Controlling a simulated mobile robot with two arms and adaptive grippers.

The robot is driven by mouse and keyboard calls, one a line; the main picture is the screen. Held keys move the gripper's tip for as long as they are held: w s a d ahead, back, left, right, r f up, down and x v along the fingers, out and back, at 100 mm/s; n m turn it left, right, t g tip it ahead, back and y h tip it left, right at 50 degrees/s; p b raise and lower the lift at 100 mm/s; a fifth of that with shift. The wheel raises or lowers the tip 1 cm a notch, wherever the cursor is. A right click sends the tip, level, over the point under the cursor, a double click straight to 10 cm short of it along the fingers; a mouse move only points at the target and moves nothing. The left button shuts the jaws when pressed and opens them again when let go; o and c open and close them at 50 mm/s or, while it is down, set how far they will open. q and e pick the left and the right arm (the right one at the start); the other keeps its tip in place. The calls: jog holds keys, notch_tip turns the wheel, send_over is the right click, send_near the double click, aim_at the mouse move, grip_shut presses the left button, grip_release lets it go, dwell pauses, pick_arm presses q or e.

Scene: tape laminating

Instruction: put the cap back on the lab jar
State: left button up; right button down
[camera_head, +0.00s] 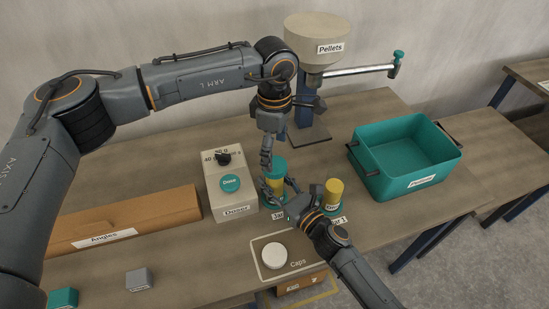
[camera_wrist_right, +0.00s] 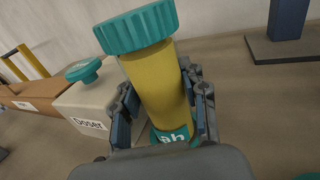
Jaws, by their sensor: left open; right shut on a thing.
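The lab jar (camera_wrist_right: 158,88) is a yellow cylinder with a teal label at its foot. A ribbed teal cap (camera_wrist_right: 138,27) sits on its top in the right wrist view, slightly tilted in the picture along with the jar. My right gripper (camera_head: 279,190) is shut around the jar's body, with a finger on each side. My left gripper (camera_head: 266,160) is open, pointing down close beside the teal cap (camera_head: 275,168) in the head view. I cannot tell whether it touches the cap. It is not in the right wrist view.
Another yellow jar (camera_head: 333,194) stands to the right. A white cap (camera_head: 274,256) lies on the Caps area in front. The doser (camera_head: 229,183) stands left, a teal bin (camera_head: 405,158) right, and the pellet hopper (camera_head: 318,39) behind. A cardboard box (camera_head: 125,220) lies farther left.

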pick_arm(q)
notch_tip(320, 180, up, 7)
jog(key=shift+r, duration=0.2)
pick_arm(e)
jog(key=c, duration=0.6)
grip_release()
jog(key=shift+c, duration=0.2)
jog(key=shift+s+d, duration=0.1)
jog(key=v, duration=1.1)
jog(key=shift+s+d, duration=0.25)
jog(key=shift+s, duration=0.1)
pick_arm(q)
jog(key=shift+f, duration=0.1)
